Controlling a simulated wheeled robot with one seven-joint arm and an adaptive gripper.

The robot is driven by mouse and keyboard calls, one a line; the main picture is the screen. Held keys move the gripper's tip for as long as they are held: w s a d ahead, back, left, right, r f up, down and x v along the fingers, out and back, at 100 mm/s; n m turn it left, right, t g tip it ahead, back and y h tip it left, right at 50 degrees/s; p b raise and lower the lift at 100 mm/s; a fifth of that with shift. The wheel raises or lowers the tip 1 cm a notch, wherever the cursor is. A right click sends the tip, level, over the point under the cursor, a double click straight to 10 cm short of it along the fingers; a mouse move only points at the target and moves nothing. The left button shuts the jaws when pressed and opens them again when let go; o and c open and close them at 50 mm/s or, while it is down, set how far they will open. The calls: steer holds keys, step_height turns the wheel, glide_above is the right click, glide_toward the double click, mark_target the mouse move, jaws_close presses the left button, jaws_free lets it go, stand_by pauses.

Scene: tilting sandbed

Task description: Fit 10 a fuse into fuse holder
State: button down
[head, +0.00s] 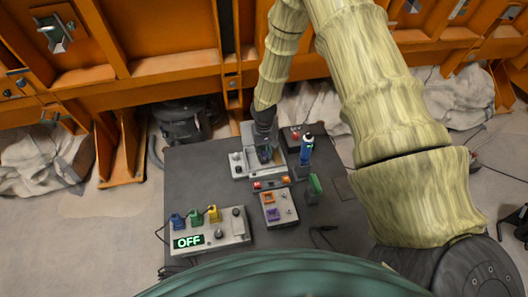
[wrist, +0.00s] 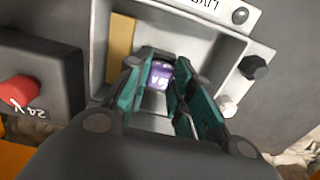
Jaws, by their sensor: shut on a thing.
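My gripper (wrist: 160,90) is shut on a small purple fuse (wrist: 160,76) with white marking that I cannot read for certain. In the head view my gripper (head: 265,153) points down into a grey open box (head: 239,170) labelled in part "LIVE" in the wrist view, apparently the fuse holder. The wrist view shows the fuse between the fingertips, inside the box's frame. Whether the fuse touches a socket is hidden by the fingers. A red block (head: 257,185) and an orange block (head: 286,180), perhaps fuses, lie in front of the box.
A dark box with a red 24 V knob (wrist: 18,90) stands beside the holder. A grey unit reading OFF (head: 188,241) carries blue, green and yellow pieces. Near the middle are a small grey panel (head: 287,215), a blue bottle (head: 306,150) and a green piece (head: 315,185).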

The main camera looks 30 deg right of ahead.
steer(key=shift+f+b, duration=0.35)
steer(key=shift+f, duration=0.2)
steer(key=c, duration=1.1)
jaws_free()
steer(key=shift+c, duration=0.2)
steer(key=shift+o, duration=0.3)
steer(key=o, duration=0.4)
steer(key=shift+r, duration=0.1)
steer(key=shift+r+p, duration=2.3)
steer(key=shift+r, duration=1.65)
